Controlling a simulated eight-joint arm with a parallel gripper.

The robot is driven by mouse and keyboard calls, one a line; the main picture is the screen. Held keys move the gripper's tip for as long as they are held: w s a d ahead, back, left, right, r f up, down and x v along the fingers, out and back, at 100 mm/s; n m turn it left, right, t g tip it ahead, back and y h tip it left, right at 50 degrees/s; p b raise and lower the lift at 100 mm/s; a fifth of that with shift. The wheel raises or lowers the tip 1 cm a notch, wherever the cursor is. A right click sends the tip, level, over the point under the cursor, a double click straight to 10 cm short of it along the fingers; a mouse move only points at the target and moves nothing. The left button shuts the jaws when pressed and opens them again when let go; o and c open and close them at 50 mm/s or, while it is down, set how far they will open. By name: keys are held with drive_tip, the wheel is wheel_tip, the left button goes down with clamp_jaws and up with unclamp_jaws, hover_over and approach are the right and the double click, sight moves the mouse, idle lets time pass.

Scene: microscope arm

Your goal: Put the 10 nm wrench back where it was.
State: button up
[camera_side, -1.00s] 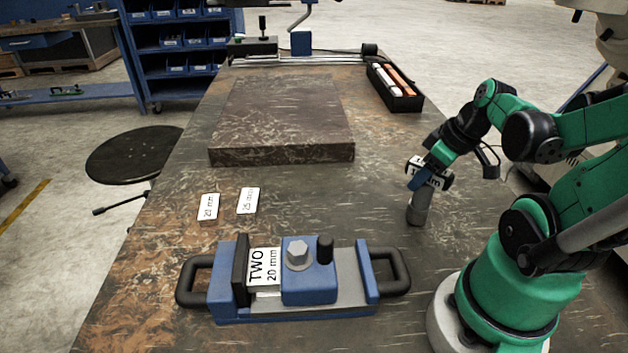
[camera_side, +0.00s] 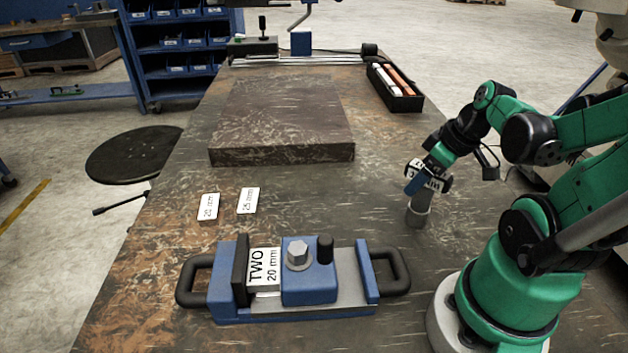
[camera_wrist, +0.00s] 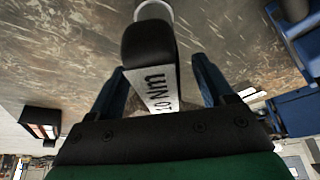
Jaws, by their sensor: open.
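The 10 Nm wrench (camera_side: 419,208) stands on the bench to the left of my arm, its grey lower end on or just at the surface. Its black and white upper part is partly hidden by my gripper. In the wrist view the wrench (camera_wrist: 158,88) shows a white face marked "10 NM" and a black end. My gripper (camera_side: 426,177) is around this upper part, with one blue finger on each side. In the wrist view the fingers of my gripper (camera_wrist: 161,68) are open, with a gap visible on both sides of the wrench.
A blue vise (camera_side: 340,290) holding a "TWO 20 mm" block (camera_side: 262,268) is at the front. Two labelled blocks, 20 mm (camera_side: 208,207) and 25 mm (camera_side: 248,200), lie left of centre. A dark slab (camera_side: 281,152) and a black tray (camera_side: 404,103) are farther back.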

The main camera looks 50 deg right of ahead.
drive_tip(key=v, duration=1.1)
drive_tip(key=shift+s+r, duration=0.15)
drive_tip(key=shift+r, duration=0.2)
drive_tip(key=w+a+f+t, duration=0.1)
drive_tip(key=w+a+f, duration=0.1)
drive_tip(key=w+a, duration=0.4)
drive_tip(key=w+a+f+t, duration=0.1)
drive_tip(key=w+a+f, duration=0.1)
drive_tip(key=w+a, duration=0.4)
drive_tip(key=shift+w+a+f+t, duration=0.35)
drive_tip(key=shift+w+a+t, duration=0.05)
drive_tip(key=shift+a, duration=0.6)
